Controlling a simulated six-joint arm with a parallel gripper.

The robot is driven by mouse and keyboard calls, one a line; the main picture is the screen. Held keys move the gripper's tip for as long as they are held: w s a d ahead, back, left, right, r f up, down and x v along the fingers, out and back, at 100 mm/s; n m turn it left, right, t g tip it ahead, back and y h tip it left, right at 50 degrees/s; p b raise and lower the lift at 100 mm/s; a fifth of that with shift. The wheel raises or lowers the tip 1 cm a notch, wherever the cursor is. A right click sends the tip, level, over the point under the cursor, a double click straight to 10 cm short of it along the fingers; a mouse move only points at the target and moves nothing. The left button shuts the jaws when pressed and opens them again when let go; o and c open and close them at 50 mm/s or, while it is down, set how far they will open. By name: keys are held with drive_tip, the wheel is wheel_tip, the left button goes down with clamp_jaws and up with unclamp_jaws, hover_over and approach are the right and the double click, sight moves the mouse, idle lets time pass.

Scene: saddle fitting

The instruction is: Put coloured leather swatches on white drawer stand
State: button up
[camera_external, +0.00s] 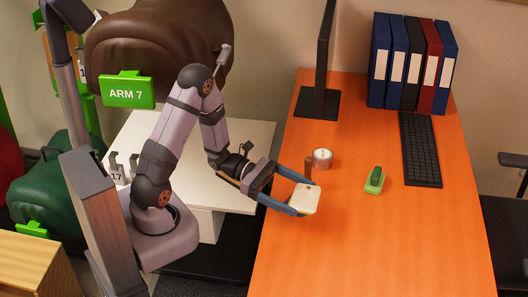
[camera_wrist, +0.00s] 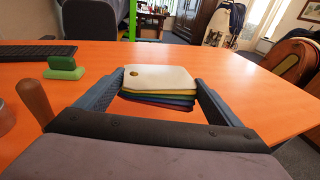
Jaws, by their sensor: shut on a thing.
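The coloured leather swatches (camera_external: 304,198) are a small stack with a cream piece on top. In the wrist view the stack (camera_wrist: 160,78) shows yellow, green, blue and dark red layers under the cream one, which has a small hole. My gripper (camera_external: 303,201) has one blue finger on each side of the stack and is shut on it, over the near left part of the orange desk. Whether the stack touches the desk is hard to tell. The white drawer stand (camera_external: 250,140) is left of the desk, partly hidden behind my arm.
On the orange desk (camera_external: 420,240) are a green stamp-like object (camera_external: 374,181), a round tin (camera_external: 322,158), a brown handle (camera_external: 309,166) close by my gripper, a keyboard (camera_external: 420,150), a monitor (camera_external: 318,100) and several binders (camera_external: 410,65). The desk's front is clear.

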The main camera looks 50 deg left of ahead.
drive_tip(key=w+a+f+n+t+y+b, duration=0.1)
drive_tip(key=a+f+n+t+y+b, duration=0.2)
drive_tip(key=a+b, duration=0.5)
drive_tip(key=w+a+f+n+t+y+b, duration=0.1)
drive_tip(key=a+f+n+t+y+b, duration=0.25)
drive_tip(key=a, duration=0.85)
drive_tip(key=w+a+f+n+t+y+b, duration=0.1)
drive_tip(key=a+f+n+t+y+b, duration=0.2)
drive_tip(key=a+b, duration=0.6)
drive_tip(key=s+a+f+n+g+y+b, duration=0.2)
drive_tip(key=s+a+n+y+b, duration=0.5)
drive_tip(key=a, duration=0.4)
drive_tip(key=s+a+f+n+g+y+b, duration=0.2)
drive_tip(key=s+a+n+y+b, duration=0.3)
drive_tip(key=s+a+y+b, duration=0.5)
drive_tip(key=h+b, duration=0.1)
drive_tip(key=b, duration=0.1)
approach(184, 174)
drive_tip(key=shift+m, duration=0.25)
drive_tip(key=shift+w+a+r, duration=0.2)
drive_tip(key=shift+w+a, duration=0.15)
drive_tip(key=shift+a, duration=0.3)
drive_tip(key=shift+w+a+r, duration=0.25)
drive_tip(key=shift+w+a, duration=0.1)
drive_tip(key=shift+a, duration=0.25)
drive_tip(key=shift+w+a+r, duration=0.2)
drive_tip(key=shift+w+a, duration=0.1)
drive_tip(key=shift+a, duration=0.35)
drive_tip(key=shift+f+b, duration=0.2)
drive_tip(key=shift+b, duration=0.15)
